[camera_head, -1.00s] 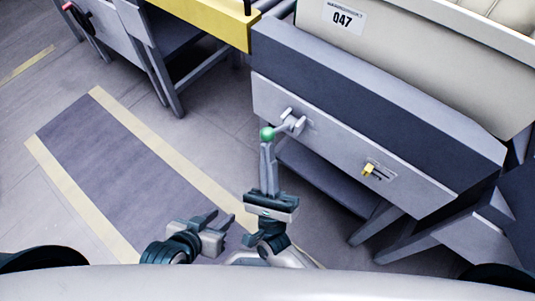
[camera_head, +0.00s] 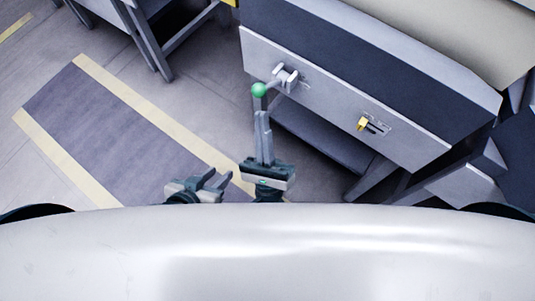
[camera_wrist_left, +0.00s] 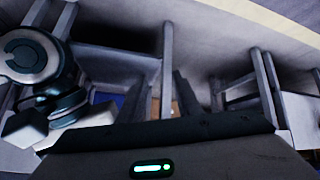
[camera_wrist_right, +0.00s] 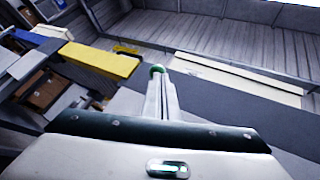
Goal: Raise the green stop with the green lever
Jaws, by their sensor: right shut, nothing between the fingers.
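The green lever's ball knob (camera_head: 259,90) sits at the end of a short arm from a grey bracket (camera_head: 286,76) on the workbench's front panel. My right gripper (camera_head: 262,114) points up at the knob with its fingers together and empty. Its tips are just below the knob in the picture, with a small gap. The right wrist view shows the knob (camera_wrist_right: 158,69) beyond the closed fingers (camera_wrist_right: 160,90). My left gripper (camera_head: 217,178) is lower left, with its fingers apart and nothing between them. I cannot make out a green stop in any view.
A yellow lever (camera_head: 363,124) sits in a slot on the same panel (camera_head: 330,105), to the right. A lower shelf (camera_head: 320,140) and legs are under the bench. A floor mat (camera_head: 110,140) with pale yellow borders lies left, with open floor around it.

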